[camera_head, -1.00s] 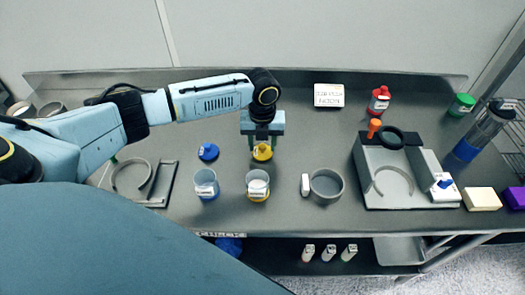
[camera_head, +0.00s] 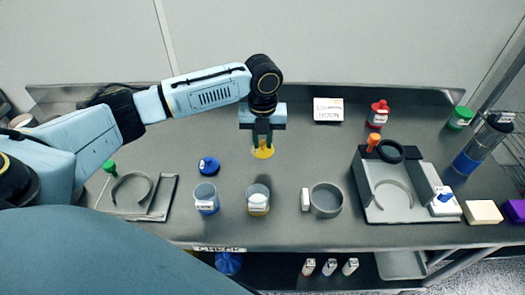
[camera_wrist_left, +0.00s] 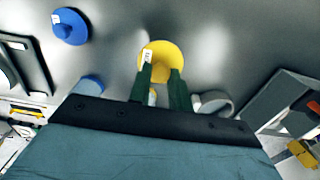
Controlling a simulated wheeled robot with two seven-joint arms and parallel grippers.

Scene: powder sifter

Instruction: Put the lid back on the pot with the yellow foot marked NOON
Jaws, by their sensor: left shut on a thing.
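The yellow lid (camera_head: 263,153) has a white label and is held by my left gripper (camera_head: 263,141), which is shut on it. In the left wrist view the yellow lid (camera_wrist_left: 165,55) is at the fingertips of the dark green fingers (camera_wrist_left: 162,82). The clear pot with a yellowish foot (camera_head: 258,200) stands upright in front of the lid, open on top, with a white label too small to read. The lid is behind the pot, apart from it. My right gripper is out of view.
A blue-footed pot (camera_head: 206,198) stands left of the yellow-footed pot, with a blue lid (camera_head: 208,165) behind it. A grey ring (camera_head: 326,200) and a small white block (camera_head: 305,199) are to the right. A grey tray (camera_head: 405,212) stands farther right. A white sign (camera_head: 328,109) is at the back.

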